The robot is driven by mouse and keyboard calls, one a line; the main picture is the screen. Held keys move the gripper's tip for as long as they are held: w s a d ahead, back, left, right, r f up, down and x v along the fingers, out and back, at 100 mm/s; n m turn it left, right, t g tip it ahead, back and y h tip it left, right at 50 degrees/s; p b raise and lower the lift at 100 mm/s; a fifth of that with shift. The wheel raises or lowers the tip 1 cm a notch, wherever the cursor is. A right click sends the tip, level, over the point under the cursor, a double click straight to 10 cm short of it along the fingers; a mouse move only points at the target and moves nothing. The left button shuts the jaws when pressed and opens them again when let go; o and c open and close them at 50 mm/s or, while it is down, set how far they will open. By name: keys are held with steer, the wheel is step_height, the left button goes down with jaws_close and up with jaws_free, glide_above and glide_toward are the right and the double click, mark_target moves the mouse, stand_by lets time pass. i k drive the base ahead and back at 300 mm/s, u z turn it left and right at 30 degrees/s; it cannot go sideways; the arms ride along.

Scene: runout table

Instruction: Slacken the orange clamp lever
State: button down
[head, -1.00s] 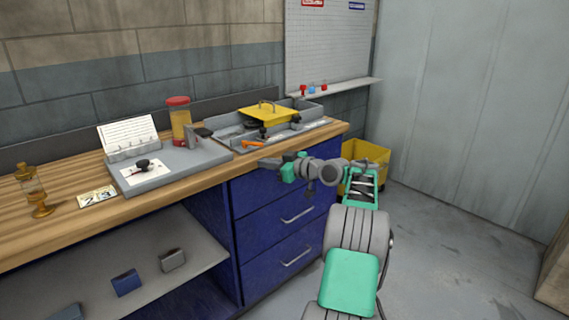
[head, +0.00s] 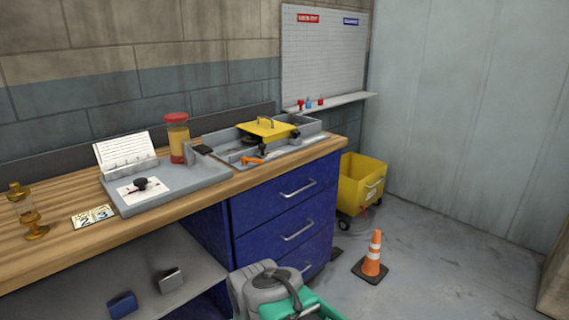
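The orange clamp lever (head: 252,160) lies low at the front of a grey fixture (head: 222,140) on the workbench. It points to the left and is small in the head view, so I cannot tell how tight it is. A yellow cover with a handle (head: 268,128) sits on the fixture just behind the lever. My gripper is out of view. Only grey and green links of my arm show at the bottom, well below the lever and apart from it.
On the wooden bench (head: 72,241) stand a red-lidded jar (head: 178,138), a grey plate (head: 190,180) with a black knob, and a brass sight glass (head: 28,212). An orange cone (head: 373,255) and a yellow wheeled bin (head: 362,183) stand on the floor at the right.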

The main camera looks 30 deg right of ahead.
mark_target(244, 159)
steer(key=z, duration=1.05)
steer(key=i, duration=0.6)
steer(key=u, duration=1.35)
